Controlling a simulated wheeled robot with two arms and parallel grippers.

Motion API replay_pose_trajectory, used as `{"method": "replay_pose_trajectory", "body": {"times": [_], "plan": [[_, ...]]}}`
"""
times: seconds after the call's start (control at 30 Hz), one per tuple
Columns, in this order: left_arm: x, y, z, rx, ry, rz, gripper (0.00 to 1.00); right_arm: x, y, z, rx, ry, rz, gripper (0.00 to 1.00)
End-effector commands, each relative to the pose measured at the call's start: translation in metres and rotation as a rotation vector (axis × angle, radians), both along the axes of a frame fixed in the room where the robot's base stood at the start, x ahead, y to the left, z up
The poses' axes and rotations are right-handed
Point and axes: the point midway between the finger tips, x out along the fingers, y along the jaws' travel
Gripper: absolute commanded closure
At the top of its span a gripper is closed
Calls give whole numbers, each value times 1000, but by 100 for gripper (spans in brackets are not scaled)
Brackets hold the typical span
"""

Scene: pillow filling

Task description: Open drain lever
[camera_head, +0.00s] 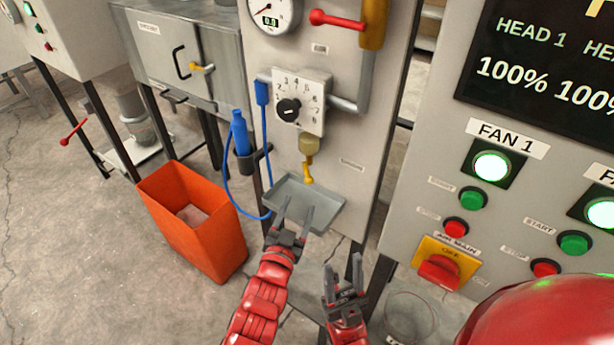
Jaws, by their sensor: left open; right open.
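The drain lever (308,171) is a small yellow handle hanging below the amber filter bowl (309,144) on the grey panel. It points downward above a grey tray (330,193). My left gripper (298,203) is open and empty, with its fingers in front of the tray and below the lever in the picture. The fingers appear apart from the lever. My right gripper (343,264) is open and empty, lower and to the right, below the tray in the picture.
A blue bottle (240,133) and a looped blue hose hang left of the lever. A white dial plate (301,98) sits above the bowl. An orange bin (193,220) stands on the floor at left. A control panel (410,213) with buttons and a red rotary switch stands at right.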

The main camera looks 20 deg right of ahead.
Motion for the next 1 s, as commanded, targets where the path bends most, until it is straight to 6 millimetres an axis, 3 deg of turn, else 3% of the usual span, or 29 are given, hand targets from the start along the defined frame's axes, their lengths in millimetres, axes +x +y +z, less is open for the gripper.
{"method": "replay_pose_trajectory", "body": {"times": [0.3, 0.5, 1.0], "plan": [[50, -33, 3, 1, 2, 0, 38, 0, 0, 17, 0, 0, 0, 50], [74, -48, 1, 1, 2, 2, 38, 0, 0, 24, 0, 0, 0, 50], [87, -57, -1, 1, 1, 0, 38, 0, 0, 27, 0, 0, 0, 50]]}}
